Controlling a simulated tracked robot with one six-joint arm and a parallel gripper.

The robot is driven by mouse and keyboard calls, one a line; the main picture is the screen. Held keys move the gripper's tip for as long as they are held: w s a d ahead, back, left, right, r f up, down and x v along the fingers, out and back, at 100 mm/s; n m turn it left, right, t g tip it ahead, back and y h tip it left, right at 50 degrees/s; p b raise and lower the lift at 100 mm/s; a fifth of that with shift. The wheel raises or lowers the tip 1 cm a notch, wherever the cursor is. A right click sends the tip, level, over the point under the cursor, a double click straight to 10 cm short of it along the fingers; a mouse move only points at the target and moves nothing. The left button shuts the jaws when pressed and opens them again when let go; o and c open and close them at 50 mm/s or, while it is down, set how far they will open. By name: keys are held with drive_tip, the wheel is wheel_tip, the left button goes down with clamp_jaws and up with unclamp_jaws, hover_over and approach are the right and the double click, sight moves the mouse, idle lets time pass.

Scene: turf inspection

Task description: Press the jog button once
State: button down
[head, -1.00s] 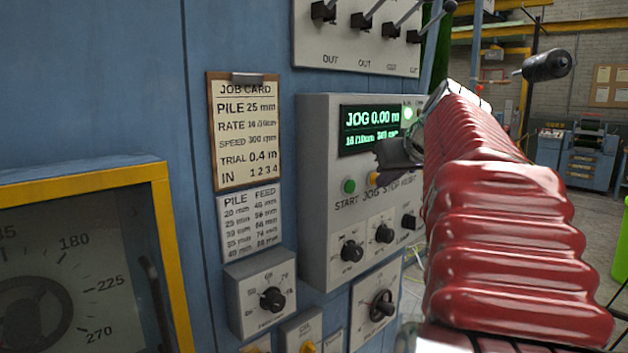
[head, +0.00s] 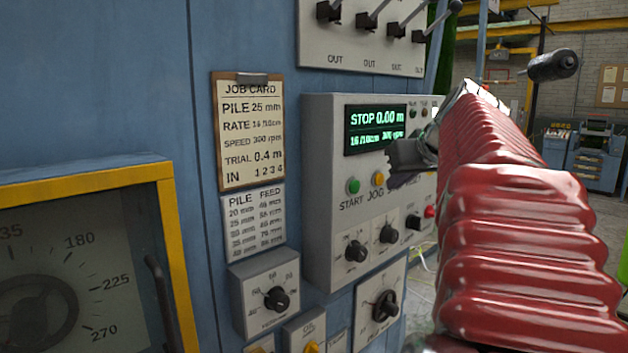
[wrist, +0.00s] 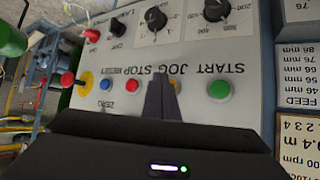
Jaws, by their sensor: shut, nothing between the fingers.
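The jog button (head: 378,178) is a small yellow-orange button above the label JOG on the grey control panel (head: 322,200). It sits just right of the green START button (head: 353,186). My gripper (head: 392,168) is shut and empty, its tips just right of and above the jog button in the head view; the exact gap cannot be told. In the wrist view the shut fingers (wrist: 161,98) cover most of the jog button, between the green START button (wrist: 219,91) and the red STOP button (wrist: 131,87). The display (head: 375,128) reads STOP 0.00 m.
A blue button (wrist: 106,84) and a large red button (wrist: 68,79) lie beyond STOP. Knobs (head: 356,251) sit below the button row. Levers (head: 368,20) stand above the panel. A job card (head: 249,130) hangs at left.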

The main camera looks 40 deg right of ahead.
idle(0.3)
drive_tip(key=shift+s+d, duration=0.15)
drive_tip(key=shift+s, duration=1.15)
drive_tip(key=shift+s+d, duration=0.1)
drive_tip(key=shift+s, duration=1.15)
